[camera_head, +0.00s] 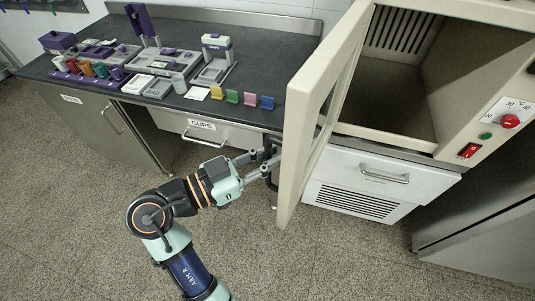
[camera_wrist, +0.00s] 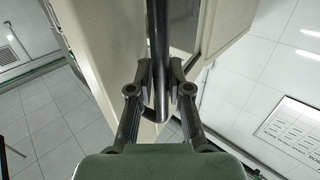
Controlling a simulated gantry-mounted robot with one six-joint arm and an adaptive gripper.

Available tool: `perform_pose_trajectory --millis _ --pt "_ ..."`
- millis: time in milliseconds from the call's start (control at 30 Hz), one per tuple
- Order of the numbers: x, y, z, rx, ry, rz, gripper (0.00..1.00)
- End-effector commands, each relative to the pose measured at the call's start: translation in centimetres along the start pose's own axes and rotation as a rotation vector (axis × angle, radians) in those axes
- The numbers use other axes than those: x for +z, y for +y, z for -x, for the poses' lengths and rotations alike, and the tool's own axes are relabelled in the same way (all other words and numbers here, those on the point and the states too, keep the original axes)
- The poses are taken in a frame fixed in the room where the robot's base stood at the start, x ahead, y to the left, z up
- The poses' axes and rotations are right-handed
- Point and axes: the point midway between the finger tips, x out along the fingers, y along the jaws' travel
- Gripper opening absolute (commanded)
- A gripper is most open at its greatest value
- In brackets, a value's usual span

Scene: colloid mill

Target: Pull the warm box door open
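The warm box door (camera_head: 301,128), a cream panel with a window, stands swung well out from the warm box (camera_head: 447,120), whose interior is exposed. It also shows in the wrist view (camera_wrist: 108,40). The dark bar handle (camera_wrist: 158,45) runs upright between the fingers in the wrist view. My gripper (camera_head: 268,160) is at the handle on the door's outer face, left of the door in the head view. In the wrist view my gripper (camera_wrist: 159,72) has a finger on each side of the bar, closed on it. The door edge partly hides the fingertips in the head view.
A dark counter (camera_head: 270,60) at the back left bears purple-and-grey devices and several coloured cards. The cups drawer (camera_head: 205,128) is beneath it. A white drawer unit (camera_head: 375,180) sits under the warm box. The red switch (camera_head: 470,151) is at right. Floor in front is clear.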

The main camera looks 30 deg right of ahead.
Motion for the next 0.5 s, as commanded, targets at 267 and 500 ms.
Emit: perform_pose_trajectory --millis 267,500 --pt "-0.14 0.03 0.02 0.000 0.002 -0.003 0.40" --pt "-0.19 -0.03 0.94 -0.002 0.002 -0.004 0.40"
